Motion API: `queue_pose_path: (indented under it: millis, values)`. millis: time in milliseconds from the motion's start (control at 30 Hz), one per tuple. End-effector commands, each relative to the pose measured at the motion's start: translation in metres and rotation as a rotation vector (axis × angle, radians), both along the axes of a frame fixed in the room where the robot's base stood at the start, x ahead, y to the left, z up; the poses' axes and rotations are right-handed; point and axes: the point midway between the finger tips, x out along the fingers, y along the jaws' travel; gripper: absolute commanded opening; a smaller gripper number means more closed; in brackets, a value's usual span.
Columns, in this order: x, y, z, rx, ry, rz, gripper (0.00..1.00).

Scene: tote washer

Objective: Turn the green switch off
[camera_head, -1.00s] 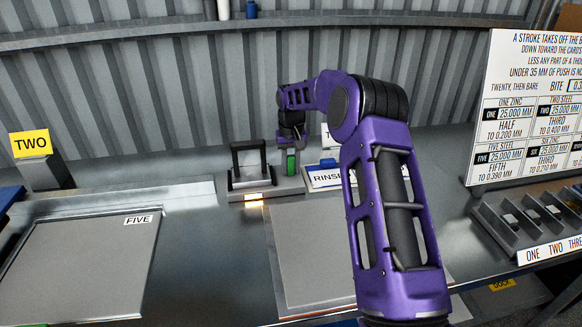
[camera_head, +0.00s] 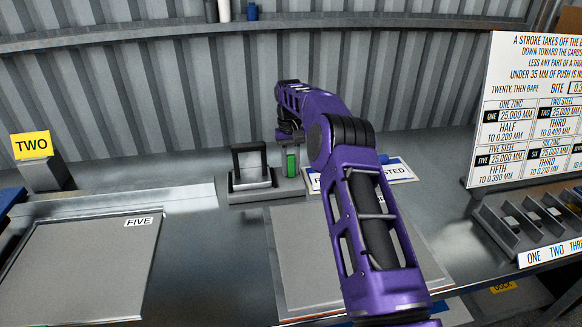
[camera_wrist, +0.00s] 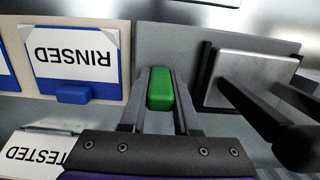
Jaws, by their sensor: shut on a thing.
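The green switch (camera_head: 291,163) is a small green lever on a grey base (camera_head: 266,194) at the back of the bench. In the wrist view the green switch (camera_wrist: 160,88) sits between the two grey fingers of my gripper (camera_wrist: 160,95), which is shut on it. My purple arm comes in from the right in the head view and ends above the switch. No glowing lamp shows on the base's front. The lower part of the switch is hard to make out.
A black upright handle (camera_head: 250,162) on a plate stands just left of the switch; it also shows in the wrist view (camera_wrist: 250,105). A RINSED card (camera_wrist: 72,57) is on the other side. Flat grey panels (camera_head: 85,262) lie in front.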

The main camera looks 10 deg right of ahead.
Motion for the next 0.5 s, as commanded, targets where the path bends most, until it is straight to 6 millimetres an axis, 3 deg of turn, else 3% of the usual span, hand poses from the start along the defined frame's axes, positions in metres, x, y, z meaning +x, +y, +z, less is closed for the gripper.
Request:
queue_pose_path:
  millis: [167, 200, 367, 500]
  values:
    - [-0.0004, 0.0009, -0.0002, 0.001, 0.001, 0.002, 0.00]
    - [-0.0004, 0.0009, -0.0002, 0.001, 0.001, 0.002, 0.33]
    - [-0.0002, 0.0007, -0.0002, 0.001, 0.001, 0.001, 0.60]
    - [-0.0001, 0.0004, -0.0001, 0.000, 0.000, 0.001, 0.60]
